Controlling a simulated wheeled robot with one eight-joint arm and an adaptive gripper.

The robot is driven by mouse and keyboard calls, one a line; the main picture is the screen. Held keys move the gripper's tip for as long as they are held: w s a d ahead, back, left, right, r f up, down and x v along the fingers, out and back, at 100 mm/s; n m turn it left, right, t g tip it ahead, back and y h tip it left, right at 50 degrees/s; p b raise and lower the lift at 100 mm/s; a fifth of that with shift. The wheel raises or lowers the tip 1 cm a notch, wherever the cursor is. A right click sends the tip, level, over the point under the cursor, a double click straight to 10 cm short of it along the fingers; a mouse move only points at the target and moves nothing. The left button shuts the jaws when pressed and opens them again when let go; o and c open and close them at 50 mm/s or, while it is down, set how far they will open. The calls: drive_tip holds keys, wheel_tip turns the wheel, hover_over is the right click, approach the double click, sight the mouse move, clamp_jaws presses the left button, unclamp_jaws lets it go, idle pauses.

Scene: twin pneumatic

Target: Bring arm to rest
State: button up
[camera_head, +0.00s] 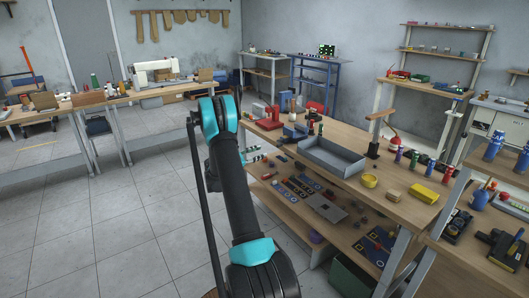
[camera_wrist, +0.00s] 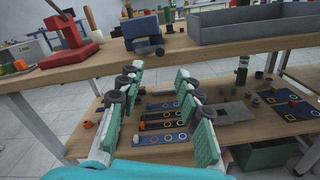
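My gripper (camera_wrist: 163,82) shows in the wrist view with its two green-padded fingers spread apart and nothing between them. It points toward the front of the workbench (camera_wrist: 215,62), with the lower shelf (camera_wrist: 155,160) seen below and between the fingers. In the head view my black and teal arm rises from the bottom centre and bends at the top, left of the workbench (camera_head: 400,205).
A grey tray (camera_head: 335,155), yellow box (camera_head: 425,193) and red press (camera_wrist: 70,40) stand on the bench top. Dark boards with rings (camera_wrist: 160,125) lie on the lower shelf. A green crate (camera_head: 350,275) sits below. The tiled floor at left is clear.

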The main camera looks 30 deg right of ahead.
drive_tip(key=shift+a, duration=0.25)
idle(0.3)
drive_tip(key=s+a+r+m+t+y, duration=0.2)
drive_tip(key=s+a+r+m+y, duration=0.2)
drive_tip(key=s+a+m+y, duration=0.8)
drive_tip(key=s+a+f+m+y, duration=0.1)
drive_tip(key=s+a+f+y, duration=0.1)
drive_tip(key=s+a, duration=1)
drive_tip(key=s+a+f+m+t+y, duration=0.1)
drive_tip(key=s+a+y, duration=0.3)
drive_tip(key=s+a, duration=0.8)
drive_tip(key=s+f, duration=0.1)
drive_tip(key=s, duration=0.2)
drive_tip(key=shift+a+f+m, duration=0.3)
drive_tip(key=shift+a+f, duration=0.05)
drive_tip(key=shift+f, duration=0.05)
